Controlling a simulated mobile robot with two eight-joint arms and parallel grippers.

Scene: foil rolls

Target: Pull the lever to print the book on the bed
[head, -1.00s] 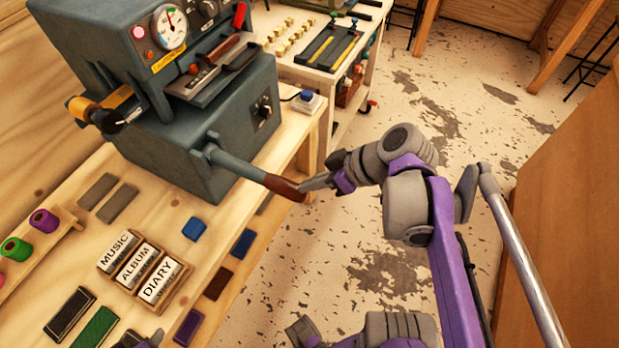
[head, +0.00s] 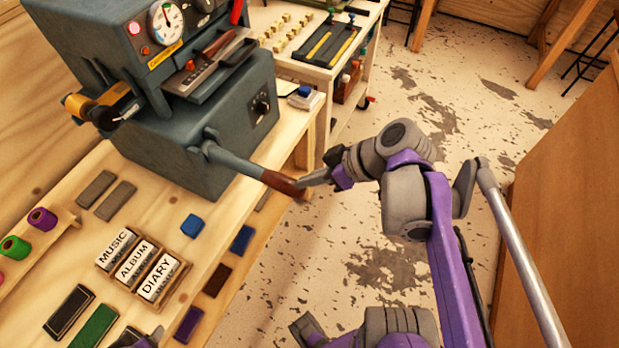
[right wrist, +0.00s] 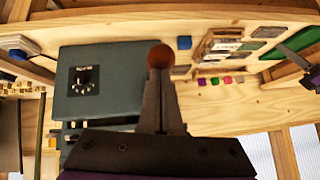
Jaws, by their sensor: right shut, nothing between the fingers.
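The grey machine (head: 205,135) stands on the wooden bench at the upper left. Its lever (head: 240,167) sticks out to the right and ends in a brown grip (head: 281,183). A brown book (head: 214,46) lies on the machine's bed (head: 208,70). My right gripper (head: 304,182) is shut and empty, its fingertips at the grip's end; whether they touch it I cannot tell. In the right wrist view the round brown grip end (right wrist: 160,57) shows just beyond the shut fingers (right wrist: 159,92).
A rack of MUSIC, ALBUM and DIARY blocks (head: 103,259) stands on the bench among coloured pads, with foil rolls (head: 42,219) at left. A white side table (head: 292,69) stands behind the machine. A brown panel (head: 570,200) is at right. Open floor lies between.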

